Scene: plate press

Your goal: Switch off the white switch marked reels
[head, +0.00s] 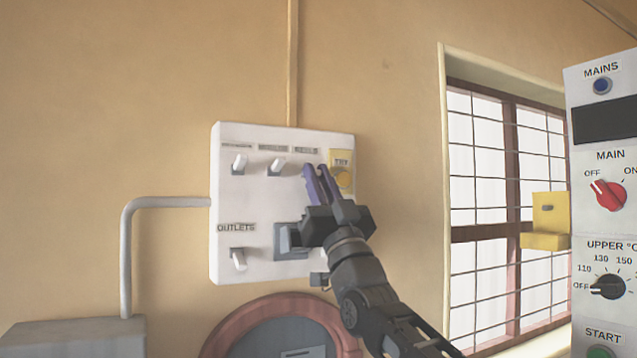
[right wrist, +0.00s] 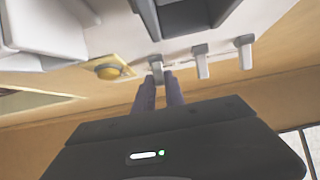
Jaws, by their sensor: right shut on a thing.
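The white switch panel (head: 262,205) hangs on the wall in the head view. Its top row shows two white switches, the left one (head: 240,163) and the middle one (head: 276,167). The third switch, under a label (head: 306,150) too small to read surely, is hidden by my right gripper (head: 314,170). In the right wrist view that white switch (right wrist: 157,69) sits at the tips of my right gripper (right wrist: 159,82), which is shut on it. Which way this switch is tilted cannot be told. My left gripper is not in view.
A yellow plate with a round knob (head: 342,176) lies just right of the fingers. A grey box (head: 288,240) sticks out below them, near the OUTLETS switch (head: 238,259). A control cabinet (head: 600,135) with a red knob (head: 608,194) stands at the far right, beside a barred window.

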